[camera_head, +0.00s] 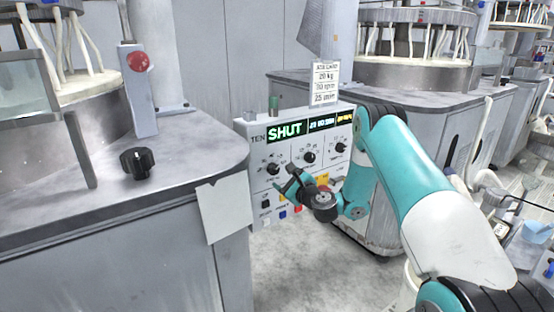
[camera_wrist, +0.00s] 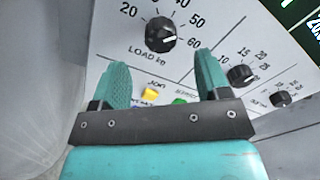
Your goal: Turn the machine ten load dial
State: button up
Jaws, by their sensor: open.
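The machine ten panel (camera_head: 256,153) carries the word TEN and a lit green display reading SHUT. Its load dial (camera_wrist: 161,34) is a round black knob marked LOAD kg, with numbers from 20 to 60 visible. The dial's white pointer line points right, near 60. In the head view the load dial (camera_head: 273,169) is the leftmost of three knobs. My gripper (camera_wrist: 162,68) is open and empty, its two teal fingers apart. The dial shows beyond the fingertips, roughly centred between them; no contact is visible. In the head view my gripper (camera_head: 284,181) is just below the dial.
Two more knobs (camera_wrist: 241,75) (camera_wrist: 280,98) sit right of the load dial. A yellow button (camera_wrist: 151,93) and a green button (camera_wrist: 180,101) lie below it. A card (camera_head: 325,83) stands above the panel. A grey bench (camera_head: 110,215) with a black knob (camera_head: 137,162) stands left.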

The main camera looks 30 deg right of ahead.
aim_at(275, 170)
jog(key=shift+w, duration=2.8)
jog(key=c, duration=0.8)
jog(key=shift+d, duration=0.15)
jog(key=shift+c, duration=0.6)
jog(key=shift+a, duration=0.2)
